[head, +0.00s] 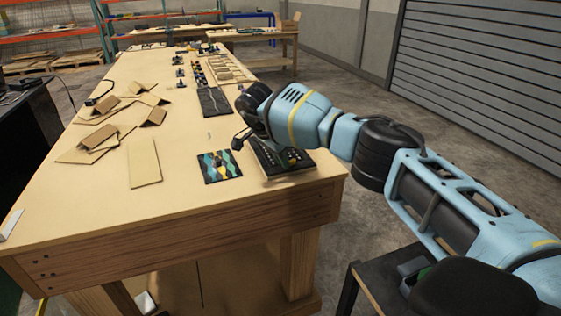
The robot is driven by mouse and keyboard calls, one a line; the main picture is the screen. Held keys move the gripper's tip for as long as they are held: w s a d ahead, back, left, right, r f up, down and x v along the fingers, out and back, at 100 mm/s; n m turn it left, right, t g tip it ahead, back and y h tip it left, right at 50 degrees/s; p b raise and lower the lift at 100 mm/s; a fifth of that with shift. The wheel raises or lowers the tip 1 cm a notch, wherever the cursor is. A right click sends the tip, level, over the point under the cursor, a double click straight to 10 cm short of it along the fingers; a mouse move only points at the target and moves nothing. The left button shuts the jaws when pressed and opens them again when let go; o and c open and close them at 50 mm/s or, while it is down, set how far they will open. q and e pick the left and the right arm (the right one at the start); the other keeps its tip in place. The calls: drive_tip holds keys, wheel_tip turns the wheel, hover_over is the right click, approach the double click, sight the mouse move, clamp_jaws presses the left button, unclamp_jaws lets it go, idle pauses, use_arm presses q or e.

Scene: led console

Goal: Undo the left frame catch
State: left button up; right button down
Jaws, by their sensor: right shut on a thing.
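The dark console (273,161), with rows of small keys on its sloped face, stands near the right front corner of the wooden table. My right gripper (238,143) comes in from the right and reaches down at the console's upper left edge. It is shut on a small part there, by its place the left frame catch. The catch is too small and too covered by the gripper to make out, so I cannot tell its position. My right wrist hides part of the console's far side. My left gripper is not in view.
A patterned panel (220,166) in blue, yellow and black lies just left of the console. Cardboard pieces (144,164) lie scattered on the table's left half. A dark strip (213,101) and small parts lie farther back. The table's (200,212) front is clear.

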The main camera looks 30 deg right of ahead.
drive_tip(key=shift+w+f+m+g+b, duration=0.2)
drive_tip(key=shift+m+g+b, duration=0.15)
drive_tip(key=shift+m, duration=0.45)
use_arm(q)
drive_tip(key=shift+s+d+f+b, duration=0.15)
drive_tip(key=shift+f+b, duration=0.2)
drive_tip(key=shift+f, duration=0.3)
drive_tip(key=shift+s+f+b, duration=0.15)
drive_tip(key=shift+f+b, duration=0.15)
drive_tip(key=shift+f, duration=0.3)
use_arm(e)
drive_tip(key=shift+w+r+m+g, duration=0.15)
drive_tip(key=shift+m+g, duration=0.2)
drive_tip(key=shift+m, duration=0.55)
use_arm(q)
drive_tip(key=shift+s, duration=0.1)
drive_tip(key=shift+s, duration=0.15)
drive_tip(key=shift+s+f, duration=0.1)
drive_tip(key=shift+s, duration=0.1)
use_arm(e)
drive_tip(key=c, duration=1.5)
unclamp_jaws()
drive_tip(key=shift+o, duration=0.2)
